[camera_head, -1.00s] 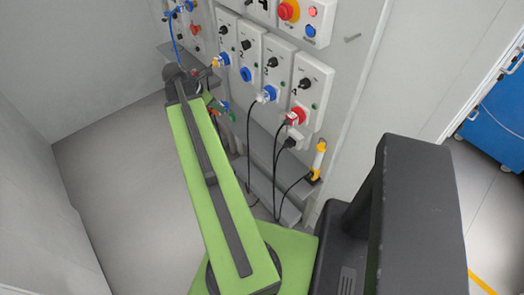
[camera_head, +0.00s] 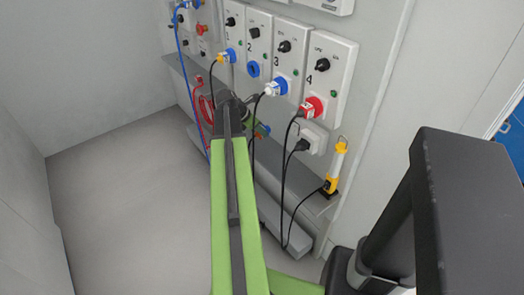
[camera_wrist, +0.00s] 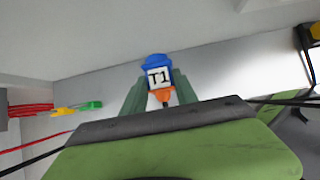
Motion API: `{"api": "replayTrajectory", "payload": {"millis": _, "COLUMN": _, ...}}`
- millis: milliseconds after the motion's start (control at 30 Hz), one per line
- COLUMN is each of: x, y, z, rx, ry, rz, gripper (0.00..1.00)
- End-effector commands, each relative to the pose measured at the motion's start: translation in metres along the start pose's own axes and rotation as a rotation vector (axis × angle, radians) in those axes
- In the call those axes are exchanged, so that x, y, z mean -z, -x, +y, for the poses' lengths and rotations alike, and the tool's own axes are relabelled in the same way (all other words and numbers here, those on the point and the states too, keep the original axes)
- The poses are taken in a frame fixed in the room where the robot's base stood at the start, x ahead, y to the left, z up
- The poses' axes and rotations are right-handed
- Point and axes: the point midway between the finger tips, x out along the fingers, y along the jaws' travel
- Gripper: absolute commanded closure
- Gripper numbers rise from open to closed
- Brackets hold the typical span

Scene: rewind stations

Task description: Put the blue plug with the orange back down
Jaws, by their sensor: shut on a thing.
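The blue plug with the orange back (camera_wrist: 158,78) is in my gripper in the wrist view. It has a blue top, a white face marked T1 and an orange lower end. My gripper (camera_wrist: 157,86) is shut on it, with one green finger on each side. I cannot tell whether the plug touches any surface.
Station 2's blue socket (camera_head: 253,70) is empty. Stations 1, 3 and 4 hold plugs with hanging black cables. A yellow lamp (camera_head: 334,168) stands at the right end of the grey shelf (camera_head: 270,165). Red cables (camera_wrist: 30,108) with yellow and green ends lie left in the wrist view.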

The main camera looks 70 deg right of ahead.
Motion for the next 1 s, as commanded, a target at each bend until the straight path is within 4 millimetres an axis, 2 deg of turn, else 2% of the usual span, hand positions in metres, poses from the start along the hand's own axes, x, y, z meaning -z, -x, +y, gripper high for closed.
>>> {"api": "replayTrajectory", "payload": {"millis": 33, "x": 0.013, "y": -0.018, "z": 0.0, "rx": 0.0, "ry": 0.0, "rz": 0.0, "gripper": 1.0}}
{"api": "replayTrajectory", "payload": {"millis": 267, "x": 0.016, "y": -0.023, "z": 0.0, "rx": 0.001, "ry": -0.001, "rz": 0.0, "gripper": 1.0}}
{"api": "replayTrajectory", "payload": {"millis": 500, "x": 0.037, "y": -0.054, "z": -0.001, "rx": 0.001, "ry": -0.001, "rz": 0.0, "gripper": 1.0}}
{"api": "replayTrajectory", "payload": {"millis": 867, "x": 0.037, "y": -0.054, "z": -0.001, "rx": 0.001, "ry": -0.002, "rz": 0.0, "gripper": 1.0}}
{"api": "replayTrajectory", "payload": {"millis": 900, "x": 0.037, "y": -0.054, "z": -0.001, "rx": 0.001, "ry": -0.002, "rz": 0.0, "gripper": 0.64}}
{"api": "replayTrajectory", "payload": {"millis": 1000, "x": 0.036, "y": -0.053, "z": -0.001, "rx": 0.001, "ry": -0.002, "rz": 0.0, "gripper": 0.51}}
